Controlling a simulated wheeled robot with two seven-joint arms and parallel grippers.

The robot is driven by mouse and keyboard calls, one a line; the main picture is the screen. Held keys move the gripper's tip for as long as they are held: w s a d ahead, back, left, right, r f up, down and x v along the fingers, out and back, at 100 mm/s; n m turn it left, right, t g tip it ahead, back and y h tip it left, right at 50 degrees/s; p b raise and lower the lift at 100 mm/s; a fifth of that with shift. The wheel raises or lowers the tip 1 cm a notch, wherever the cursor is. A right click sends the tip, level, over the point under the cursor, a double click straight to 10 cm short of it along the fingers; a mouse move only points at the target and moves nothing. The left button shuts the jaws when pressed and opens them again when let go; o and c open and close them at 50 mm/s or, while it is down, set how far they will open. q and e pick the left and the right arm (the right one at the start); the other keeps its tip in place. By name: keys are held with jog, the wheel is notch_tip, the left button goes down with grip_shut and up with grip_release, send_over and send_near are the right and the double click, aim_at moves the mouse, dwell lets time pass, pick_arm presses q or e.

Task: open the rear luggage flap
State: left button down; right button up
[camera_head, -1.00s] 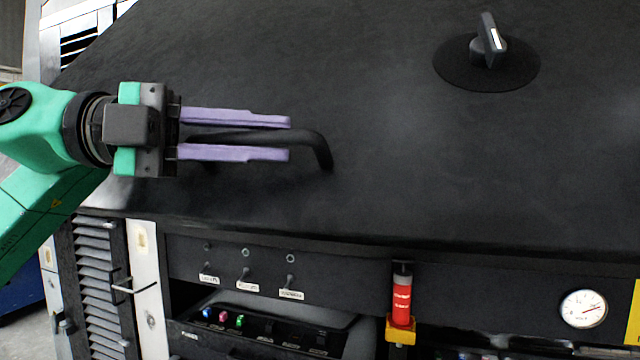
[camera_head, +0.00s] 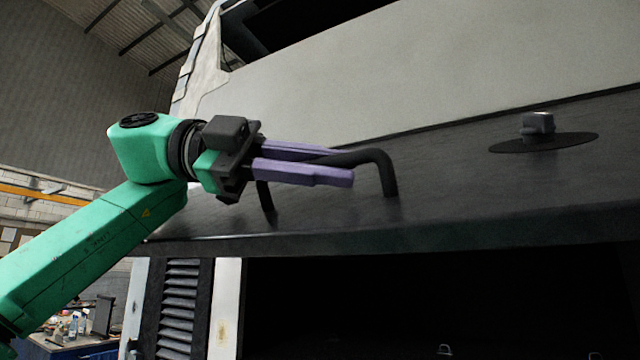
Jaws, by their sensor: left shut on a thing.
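The rear luggage flap (camera_head: 450,180) is a broad dark panel with its lower edge raised above a black opening. A black bar handle (camera_head: 388,176) stands out from the flap on two posts. My left gripper (camera_head: 340,166) comes in from the left with its purple fingers on either side of the handle's bar, shut on it. The fingers hide part of the bar. A round latch knob (camera_head: 538,124) on a black disc sits on the flap to the right. My right gripper is not in view.
The dark luggage opening (camera_head: 420,300) lies under the flap's edge; its inside is too dark to make out. A louvred panel (camera_head: 180,308) is at its left. A cluttered blue workbench (camera_head: 75,345) stands at the lower left.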

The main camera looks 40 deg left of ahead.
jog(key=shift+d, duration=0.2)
pick_arm(q)
jog(key=c, duration=0.8)
grip_release()
jog(key=shift+c, duration=0.2)
jog(key=shift+s+d, duration=0.1)
jog(key=shift+s, duration=0.05)
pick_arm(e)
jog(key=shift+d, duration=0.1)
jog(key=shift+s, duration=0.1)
